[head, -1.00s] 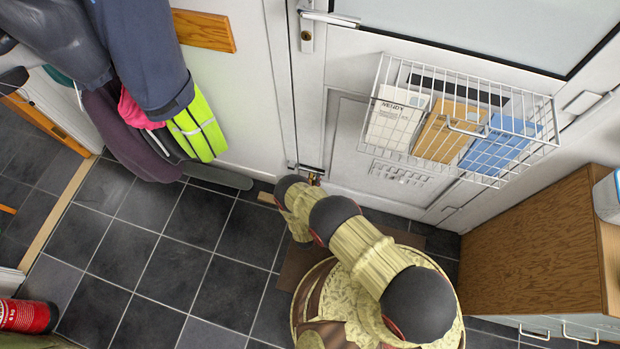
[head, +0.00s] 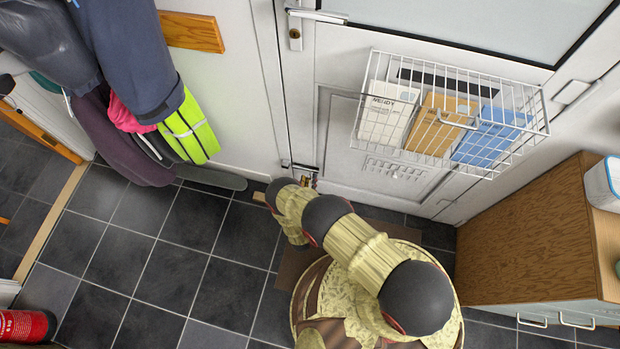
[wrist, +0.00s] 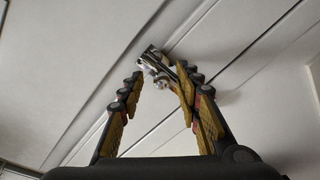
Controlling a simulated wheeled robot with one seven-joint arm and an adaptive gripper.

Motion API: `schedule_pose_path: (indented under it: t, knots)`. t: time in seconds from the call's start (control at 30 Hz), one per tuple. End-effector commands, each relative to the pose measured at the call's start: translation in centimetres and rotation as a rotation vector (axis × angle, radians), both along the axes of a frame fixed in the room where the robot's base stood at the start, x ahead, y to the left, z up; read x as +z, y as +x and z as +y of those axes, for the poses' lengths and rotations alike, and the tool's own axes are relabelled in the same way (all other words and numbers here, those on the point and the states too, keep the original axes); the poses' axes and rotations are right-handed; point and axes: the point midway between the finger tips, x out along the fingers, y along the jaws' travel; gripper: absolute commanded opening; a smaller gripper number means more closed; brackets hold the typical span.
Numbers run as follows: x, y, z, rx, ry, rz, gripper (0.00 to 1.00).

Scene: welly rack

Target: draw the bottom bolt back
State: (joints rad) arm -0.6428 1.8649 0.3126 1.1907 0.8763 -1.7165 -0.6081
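The bottom bolt (head: 299,167) is a small metal fitting low on the white door (head: 345,150), at its left edge in the head view. In the wrist view the bolt (wrist: 153,62) is a shiny bar with a rounded knob. My gripper (wrist: 160,82) is open, its two yellow-and-black fingers reaching up on either side of the knob. I cannot tell whether a finger touches it. In the head view only a little of my gripper (head: 309,182) shows beside the bolt; my arm hides the rest.
A wire basket (head: 450,112) with papers hangs on the door above. Coats (head: 130,60) hang at the left. A wooden cabinet (head: 530,235) stands at the right, and a fire extinguisher (head: 25,326) at the lower left. Dark floor tiles (head: 170,270) are clear left of my arm.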

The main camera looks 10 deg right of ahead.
Motion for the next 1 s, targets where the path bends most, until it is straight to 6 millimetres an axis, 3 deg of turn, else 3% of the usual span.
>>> schedule_pose_path:
  t: [0.3,0.5,0.7,1.0]
  knots:
    - [0.0,-5.8,1.4,0.006,-0.002,0.0,0.34]
    - [0.0,-8.5,2.0,0.004,-0.001,0.001,0.34]
    - [0.0,-9.8,2.2,0.002,-0.001,0.001,0.34]
    - [0.0,-10.1,2.2,-0.001,-0.001,0.001,0.34]
